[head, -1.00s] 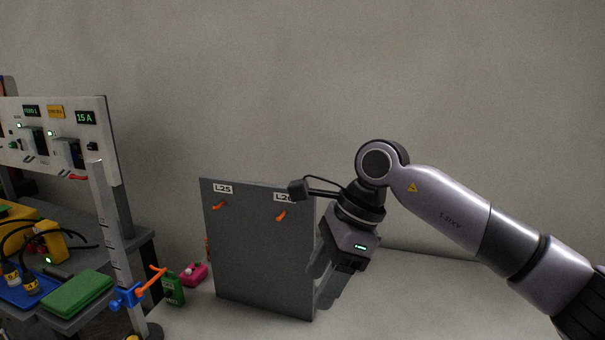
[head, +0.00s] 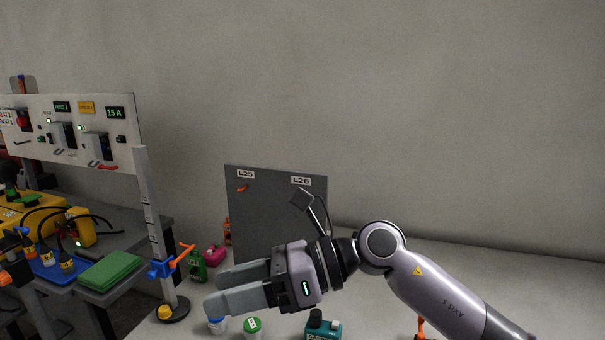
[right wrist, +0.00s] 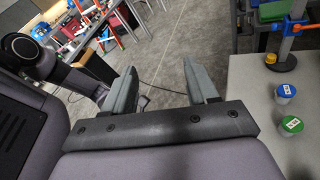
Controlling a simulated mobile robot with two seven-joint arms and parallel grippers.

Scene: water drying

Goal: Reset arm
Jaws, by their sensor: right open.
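My right gripper (head: 213,291) is open and empty. It points to the left in the head view, low in front of the grey panel (head: 285,200) marked L25 and L26. Its two grey fingers lie one above the other there, with a gap between them. In the right wrist view the gripper (right wrist: 160,72) has its fingers wide apart, with only floor beyond and between them. My right arm reaches in from the lower right. My left gripper is not seen.
Below the fingers stand a blue-lidded jar (head: 217,325), a green-lidded jar (head: 252,327) and a teal bottle (head: 322,327). A stand with a post (head: 152,215) and blue clamp rises at left.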

